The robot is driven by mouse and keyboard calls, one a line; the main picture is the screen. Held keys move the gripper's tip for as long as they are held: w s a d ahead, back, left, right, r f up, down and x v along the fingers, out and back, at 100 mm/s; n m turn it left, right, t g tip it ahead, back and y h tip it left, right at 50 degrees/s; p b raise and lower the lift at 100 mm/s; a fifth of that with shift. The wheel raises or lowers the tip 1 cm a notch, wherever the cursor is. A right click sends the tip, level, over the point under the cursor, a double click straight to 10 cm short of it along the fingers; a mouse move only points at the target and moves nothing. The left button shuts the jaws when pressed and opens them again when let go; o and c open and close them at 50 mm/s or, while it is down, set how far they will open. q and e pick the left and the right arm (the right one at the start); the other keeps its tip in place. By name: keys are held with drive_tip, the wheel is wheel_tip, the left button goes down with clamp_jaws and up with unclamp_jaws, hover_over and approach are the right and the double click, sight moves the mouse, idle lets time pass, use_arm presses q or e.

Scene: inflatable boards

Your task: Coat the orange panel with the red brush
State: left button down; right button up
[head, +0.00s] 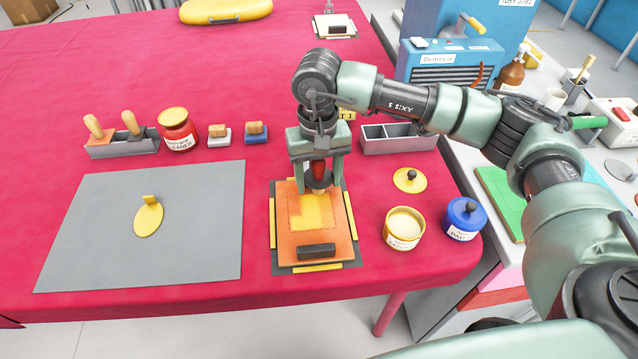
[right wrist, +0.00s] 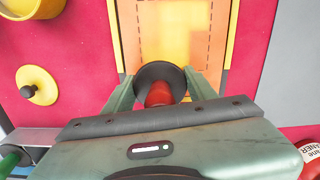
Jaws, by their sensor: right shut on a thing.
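The orange panel (head: 327,247) lies flat on a dark backing on the red table, with yellow strips along its edges. A yellow coated patch (head: 306,212) shows on its middle, inside a dashed outline. The panel also shows in the right wrist view (right wrist: 196,64). My right gripper (head: 318,176) is above the panel's far half, pointing down, shut on the red brush (head: 318,168). In the right wrist view the brush's red handle (right wrist: 159,93) sits between the fingers, above a dark round collar. The bristles reach the yellow patch; exact contact is hard to tell. My left gripper is not in view.
A black block (head: 316,251) lies on the panel's near end. An open yellow tub (head: 403,229), its lid (head: 409,180) and a blue pot (head: 464,218) stand to the right. A grey tray (head: 392,146) is behind. A grey mat (head: 190,240) lies left, with a yellow piece (head: 148,217).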

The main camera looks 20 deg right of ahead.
drive_tip(key=shift+r, duration=0.2)
drive_tip(key=shift+r+p, duration=1.45)
drive_tip(key=shift+r, duration=1.4)
drive_tip(key=shift+r, duration=0.1)
drive_tip(key=shift+r+p, duration=0.8)
drive_tip(key=shift+r, duration=0.65)
